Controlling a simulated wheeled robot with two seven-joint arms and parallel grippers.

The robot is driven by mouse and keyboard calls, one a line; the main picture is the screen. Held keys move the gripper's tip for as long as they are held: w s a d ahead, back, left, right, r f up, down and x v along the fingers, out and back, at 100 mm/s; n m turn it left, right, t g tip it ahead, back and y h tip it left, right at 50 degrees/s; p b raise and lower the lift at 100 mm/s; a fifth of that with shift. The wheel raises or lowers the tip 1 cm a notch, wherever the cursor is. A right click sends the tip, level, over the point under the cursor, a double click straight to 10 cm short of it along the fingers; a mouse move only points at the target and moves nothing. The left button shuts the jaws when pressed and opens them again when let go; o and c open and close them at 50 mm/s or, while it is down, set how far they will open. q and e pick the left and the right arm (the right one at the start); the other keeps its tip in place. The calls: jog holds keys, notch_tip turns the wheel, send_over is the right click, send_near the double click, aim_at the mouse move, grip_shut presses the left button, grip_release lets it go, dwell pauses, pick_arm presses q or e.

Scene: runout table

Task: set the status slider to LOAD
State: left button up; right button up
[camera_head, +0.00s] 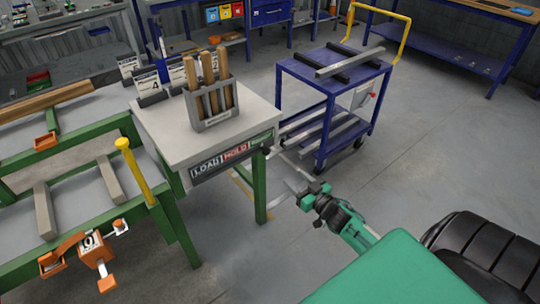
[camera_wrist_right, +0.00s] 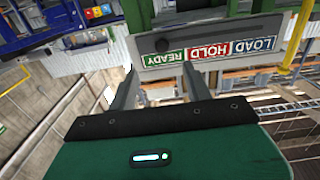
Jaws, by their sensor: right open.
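The status board (camera_head: 222,158) is on the front edge of the grey-topped table, with LOAD at left, HOLD in red and a green READY section at right. The right wrist view shows the board upside down (camera_wrist_right: 208,50). The slider knob (camera_wrist_right: 163,44) is a small dark piece at the READY end; it also shows at the right end in the head view (camera_head: 266,150). My right gripper (camera_head: 284,194) is open and empty, in front of and below the board's right end, apart from the knob. Its fingers (camera_wrist_right: 160,78) straddle the line to the knob. My left gripper is out of view.
A grey holder (camera_head: 211,119) with wooden handles stands on the table (camera_head: 175,135). A blue cart (camera_head: 310,75) stands behind to the right. Green-framed benches with a yellow post (camera_head: 135,170) are at left. A green table leg (camera_head: 259,186) is near my gripper. Open floor lies at right.

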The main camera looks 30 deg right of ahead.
aim_at(268, 152)
jog(key=w, duration=0.4)
jog(key=w+r, duration=0.1)
jog(key=w, duration=0.4)
jog(key=w+a, duration=0.1)
jog(key=w, duration=0.4)
jog(key=shift+r, duration=0.2)
grip_shut()
